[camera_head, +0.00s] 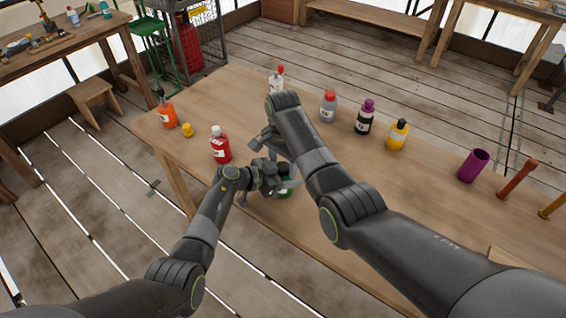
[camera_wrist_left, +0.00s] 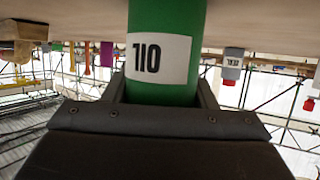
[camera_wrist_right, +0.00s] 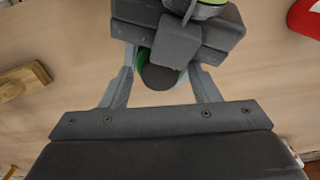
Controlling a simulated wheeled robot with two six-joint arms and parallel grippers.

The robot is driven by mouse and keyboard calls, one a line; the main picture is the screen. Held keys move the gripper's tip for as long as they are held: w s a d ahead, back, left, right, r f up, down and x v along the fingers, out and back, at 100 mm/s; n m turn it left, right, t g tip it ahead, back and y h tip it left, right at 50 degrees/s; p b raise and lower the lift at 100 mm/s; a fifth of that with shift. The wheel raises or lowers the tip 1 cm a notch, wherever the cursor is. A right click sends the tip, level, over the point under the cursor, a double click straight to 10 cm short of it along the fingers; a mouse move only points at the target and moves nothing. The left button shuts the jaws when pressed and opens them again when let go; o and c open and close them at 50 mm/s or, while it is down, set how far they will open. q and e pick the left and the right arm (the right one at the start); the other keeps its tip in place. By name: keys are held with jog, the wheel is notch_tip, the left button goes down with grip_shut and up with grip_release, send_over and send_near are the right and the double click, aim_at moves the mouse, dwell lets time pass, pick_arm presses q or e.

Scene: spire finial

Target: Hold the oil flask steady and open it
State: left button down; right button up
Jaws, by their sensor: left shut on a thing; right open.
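The oil flask (camera_wrist_left: 165,35) is green with a white label that reads upside down in the left wrist view. Only a small green part of the flask (camera_head: 286,194) shows in the head view. My left gripper (camera_head: 283,182) is shut on the flask's body near the table's front edge. My right gripper (camera_wrist_right: 160,75) is open above the flask, with its fingers on either side of the dark round cap (camera_wrist_right: 158,78). I cannot tell whether they touch it.
A red bottle (camera_head: 220,150), an orange bottle (camera_head: 168,117) and a small yellow object (camera_head: 187,130) stand left on the table (camera_head: 430,205). Behind are grey (camera_head: 328,107), black (camera_head: 364,120) and yellow (camera_head: 397,136) bottles. A purple cup (camera_head: 473,165) stands right.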

notch_tip(320, 180, up, 4)
jog(key=shift+r, duration=0.2)
jog(key=shift+c, duration=0.3)
notch_tip(320, 180, up, 3)
jog(key=m, duration=0.3)
jog(key=shift+r, duration=0.1)
jog(key=shift+f, duration=3.9)
jog(key=shift+c, duration=0.3)
jog(key=c, duration=0.9)
jog(key=shift+n, duration=1.5)
